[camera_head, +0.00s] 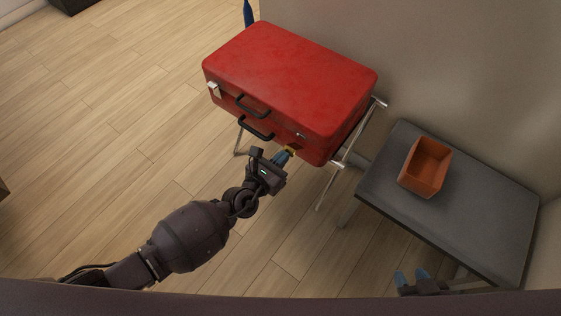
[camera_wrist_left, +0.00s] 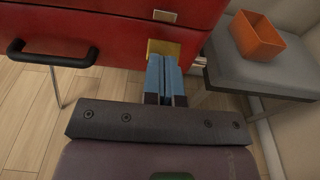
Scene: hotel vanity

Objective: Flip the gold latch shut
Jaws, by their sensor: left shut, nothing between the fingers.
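The red suitcase (camera_head: 290,75) lies closed on a metal folding stand, its front side facing me. The gold latch (camera_wrist_left: 165,48) is on the right part of the front and also shows as a small yellow patch in the head view (camera_head: 290,150). My left gripper (camera_head: 284,155) is shut and empty. In the left wrist view its blue fingertips (camera_wrist_left: 163,60) are right at the latch and cover its lower middle; I cannot tell whether they touch it. My right gripper (camera_head: 411,276) is open and empty at the bottom right, away from the suitcase.
A small silver plate (camera_wrist_left: 165,16) sits above the gold latch. A pale latch (camera_head: 214,90) is at the suitcase's left. Black handles (camera_head: 256,129) are on the front. An orange box (camera_head: 425,168) stands on the grey bench (camera_head: 475,215) at right.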

